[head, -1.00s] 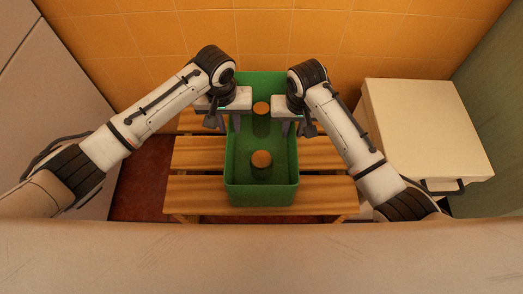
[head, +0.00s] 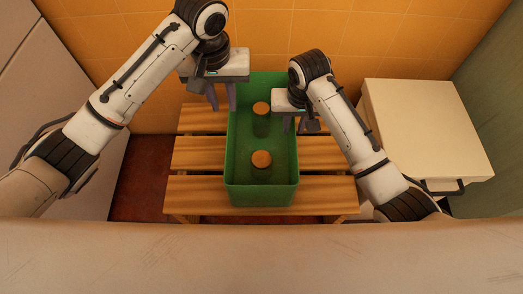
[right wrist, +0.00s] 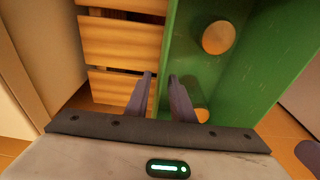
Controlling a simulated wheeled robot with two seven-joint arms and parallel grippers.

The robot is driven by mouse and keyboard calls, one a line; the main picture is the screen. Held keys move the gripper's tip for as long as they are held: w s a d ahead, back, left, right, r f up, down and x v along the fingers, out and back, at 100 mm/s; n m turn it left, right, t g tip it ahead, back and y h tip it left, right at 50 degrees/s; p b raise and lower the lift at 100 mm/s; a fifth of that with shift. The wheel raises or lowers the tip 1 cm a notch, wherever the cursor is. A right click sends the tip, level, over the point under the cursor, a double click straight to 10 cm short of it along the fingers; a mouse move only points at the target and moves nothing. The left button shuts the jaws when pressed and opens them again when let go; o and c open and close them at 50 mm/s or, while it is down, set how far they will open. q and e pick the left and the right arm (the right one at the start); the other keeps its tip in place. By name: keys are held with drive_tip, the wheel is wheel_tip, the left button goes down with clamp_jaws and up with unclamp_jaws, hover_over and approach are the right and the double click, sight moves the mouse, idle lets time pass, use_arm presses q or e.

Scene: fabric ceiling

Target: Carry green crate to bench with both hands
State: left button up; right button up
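The green crate (head: 262,198) rests on the slatted wooden bench (head: 200,190). Two jars with round orange-brown tops, a rear one (head: 261,108) and a front one (head: 261,159), stand inside it. My left gripper (head: 222,98) is open and empty, raised above the crate's left rim near the back. My right gripper (head: 294,126) is at the crate's right wall. In the right wrist view, its fingers (right wrist: 160,95) stand apart on either side of the crate wall (right wrist: 185,40), with a gap showing, so it looks open around the wall.
A cream cabinet (head: 425,130) with a dark handle stands to the right of the bench. A tiled orange wall (head: 340,45) is close behind. A pale panel (head: 60,90) is at the left and a green wall (head: 490,90) at the right.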

drive_tip(key=r, duration=0.3)
drive_tip(key=s+r, duration=0.1)
drive_tip(key=r, duration=0.5)
drive_tip(key=shift+s+r, duration=0.1)
drive_tip(key=shift+s, duration=0.1)
